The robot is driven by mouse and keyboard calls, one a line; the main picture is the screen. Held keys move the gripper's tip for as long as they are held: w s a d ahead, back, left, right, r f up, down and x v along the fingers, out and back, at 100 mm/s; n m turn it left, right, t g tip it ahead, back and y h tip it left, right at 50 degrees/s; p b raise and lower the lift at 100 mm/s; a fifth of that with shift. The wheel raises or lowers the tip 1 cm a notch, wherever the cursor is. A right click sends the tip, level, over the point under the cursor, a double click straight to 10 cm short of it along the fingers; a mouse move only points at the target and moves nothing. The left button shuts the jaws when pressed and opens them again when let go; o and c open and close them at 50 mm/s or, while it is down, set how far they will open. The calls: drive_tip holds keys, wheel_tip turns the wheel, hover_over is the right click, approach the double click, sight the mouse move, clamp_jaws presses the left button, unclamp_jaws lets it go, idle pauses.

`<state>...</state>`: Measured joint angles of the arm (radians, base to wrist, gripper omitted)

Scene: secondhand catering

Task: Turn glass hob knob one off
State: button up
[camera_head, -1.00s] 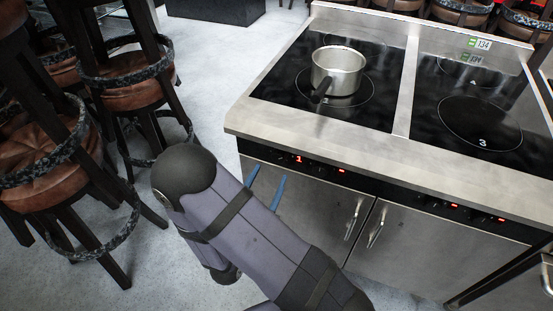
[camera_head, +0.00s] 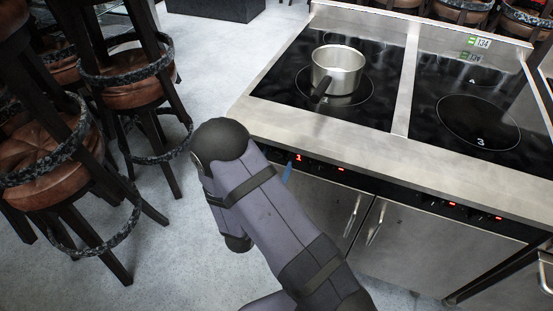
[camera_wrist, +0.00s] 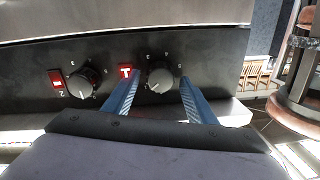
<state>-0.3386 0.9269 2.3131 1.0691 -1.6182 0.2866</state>
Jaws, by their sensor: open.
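The hob knob one (camera_wrist: 160,77) is a round grey dial on the black control panel in the wrist view, beside a lit red display (camera_wrist: 125,72) whose 1 looks upside down. My gripper (camera_wrist: 160,98) is open, its two blue fingers apart below and to either side of this knob; I cannot tell whether they touch it. A second knob (camera_wrist: 83,82) sits further left by another red light. In the head view my gripper (camera_head: 287,173) shows as a blue finger at the panel, and knob one is hidden. The display (camera_head: 298,158) there glows red with a 1.
A steel saucepan (camera_head: 340,72) stands on the left black glass hob (camera_head: 290,82). The steel counter edge (camera_head: 330,145) overhangs the panel. Cupboard doors with handles (camera_head: 353,214) are below. Bar stools (camera_head: 125,90) stand at left, with clear floor between.

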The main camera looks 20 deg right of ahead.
drive_tip(key=c, duration=1.1)
drive_tip(key=shift+n, duration=0.4)
drive_tip(key=n+p, duration=0.2)
drive_tip(key=n, duration=0.2)
drive_tip(key=shift+a+r+p, duration=0.1)
drive_tip(key=shift+r+p, duration=0.05)
drive_tip(key=shift+p, duration=0.2)
drive_tip(key=n+p, duration=0.2)
drive_tip(key=n, duration=0.2)
drive_tip(key=shift+w+a+n+g, duration=0.1)
drive_tip(key=shift+w+n+g, duration=0.05)
drive_tip(key=shift+n+g, duration=0.2)
drive_tip(key=shift+n, duration=0.25)
drive_tip(key=o, duration=1.1)
drive_tip(key=shift+a, duration=0.1)
